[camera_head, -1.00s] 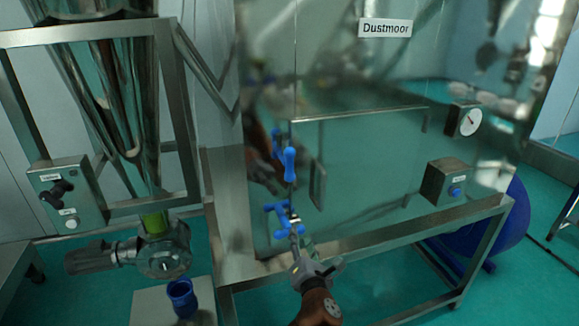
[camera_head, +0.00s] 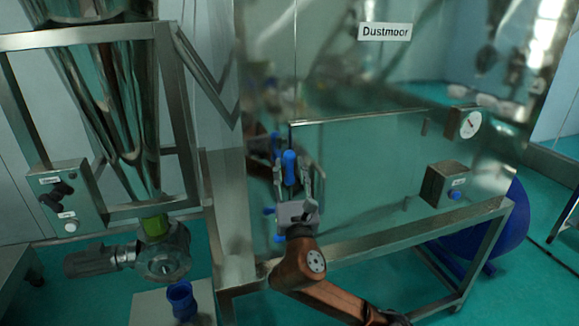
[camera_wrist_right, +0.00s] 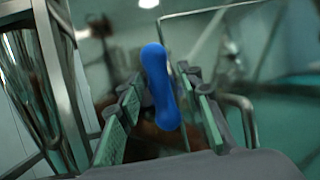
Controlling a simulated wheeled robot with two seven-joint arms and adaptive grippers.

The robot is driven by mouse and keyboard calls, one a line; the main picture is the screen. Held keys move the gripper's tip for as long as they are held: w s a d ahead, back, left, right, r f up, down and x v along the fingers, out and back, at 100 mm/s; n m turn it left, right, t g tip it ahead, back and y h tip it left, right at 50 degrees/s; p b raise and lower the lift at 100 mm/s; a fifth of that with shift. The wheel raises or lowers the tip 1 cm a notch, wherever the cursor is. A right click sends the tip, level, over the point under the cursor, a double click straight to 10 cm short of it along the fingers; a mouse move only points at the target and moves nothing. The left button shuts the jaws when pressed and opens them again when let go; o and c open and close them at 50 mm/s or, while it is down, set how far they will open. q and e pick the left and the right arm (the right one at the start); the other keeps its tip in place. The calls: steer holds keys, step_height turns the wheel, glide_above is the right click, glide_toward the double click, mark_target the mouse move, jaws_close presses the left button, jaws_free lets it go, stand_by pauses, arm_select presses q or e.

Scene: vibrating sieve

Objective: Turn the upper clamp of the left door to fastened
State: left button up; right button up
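The upper clamp's blue handle (camera_head: 289,167) stands nearly upright at the left edge of the steel door (camera_head: 370,170) under the Dustmoor sign. My right gripper (camera_head: 293,166) is open, with one finger on each side of this handle. In the right wrist view the blue handle (camera_wrist_right: 160,85) stands between the two green-padded fingers, with a visible gap on both sides. I see no contact. The lower clamp (camera_head: 268,211) is mostly hidden behind my right gripper; only bits of blue show. My left gripper is not in view.
A gauge (camera_head: 470,123) and a small switch box (camera_head: 446,185) sit right of the door. The machine's steel frame rail (camera_head: 400,241) runs below it. A steel hopper (camera_head: 110,90) stands at the left, with a blue container (camera_head: 181,298) below.

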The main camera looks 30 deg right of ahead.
steer(key=shift+w+d+r, duration=0.2)
steer(key=shift+w, duration=0.25)
jaws_close()
